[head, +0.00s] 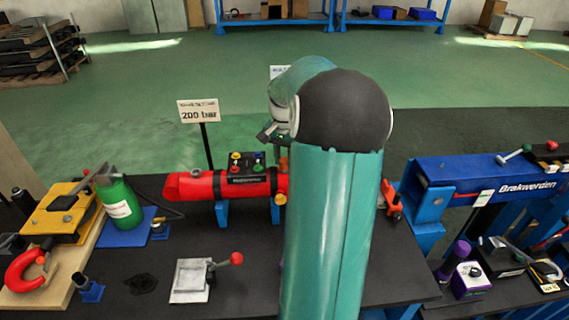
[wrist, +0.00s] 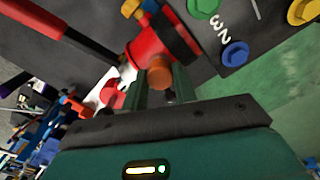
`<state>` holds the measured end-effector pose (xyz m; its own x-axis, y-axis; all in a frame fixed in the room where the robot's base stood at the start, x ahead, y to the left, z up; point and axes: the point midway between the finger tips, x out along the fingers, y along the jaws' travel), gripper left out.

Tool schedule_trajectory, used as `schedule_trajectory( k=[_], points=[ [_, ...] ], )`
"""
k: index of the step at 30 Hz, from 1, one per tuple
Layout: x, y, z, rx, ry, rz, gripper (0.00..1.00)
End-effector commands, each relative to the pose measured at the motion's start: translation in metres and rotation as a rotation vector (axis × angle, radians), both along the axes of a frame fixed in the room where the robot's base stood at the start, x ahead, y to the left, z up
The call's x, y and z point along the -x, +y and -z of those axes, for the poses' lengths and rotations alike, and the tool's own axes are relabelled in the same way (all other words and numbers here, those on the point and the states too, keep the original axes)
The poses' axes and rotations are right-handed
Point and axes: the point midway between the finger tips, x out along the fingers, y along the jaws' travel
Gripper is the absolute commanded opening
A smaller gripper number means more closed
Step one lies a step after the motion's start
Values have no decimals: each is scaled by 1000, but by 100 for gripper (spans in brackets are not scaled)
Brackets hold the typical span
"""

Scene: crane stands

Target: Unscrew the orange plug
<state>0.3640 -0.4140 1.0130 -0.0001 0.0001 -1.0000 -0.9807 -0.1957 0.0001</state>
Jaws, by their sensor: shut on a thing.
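The orange plug (wrist: 160,72) shows in the wrist view as a short round piece at the near end of the red cylinder (wrist: 150,42). The two fingers of my gripper (wrist: 161,84) stand on either side of the plug and are shut on it. I cannot tell how deep the plug sits in the cylinder. In the head view the red cylinder (head: 220,185) lies level on blue supports on the dark table. My teal arm hides its right end, the plug and my fingers there.
Behind the cylinder stand a block with coloured knobs (head: 248,164) and a "200 bar" sign (head: 199,111). A green bottle (head: 120,207) and yellow device (head: 60,217) are at left. A red-knobbed lever (head: 236,259) stands in front. A blue beam (head: 480,180) is at right.

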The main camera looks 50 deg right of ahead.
Motion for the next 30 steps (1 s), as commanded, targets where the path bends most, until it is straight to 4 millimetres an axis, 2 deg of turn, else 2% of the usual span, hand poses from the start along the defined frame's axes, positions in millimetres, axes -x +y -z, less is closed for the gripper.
schedule_trajectory(
  k=[8,19,30],
  points=[
    [-1,0,-2,1,-1,-34,2],
    [0,0,-2,2,0,-425,2],
    [0,0,-3,3,-1,-468,2]
  ],
)
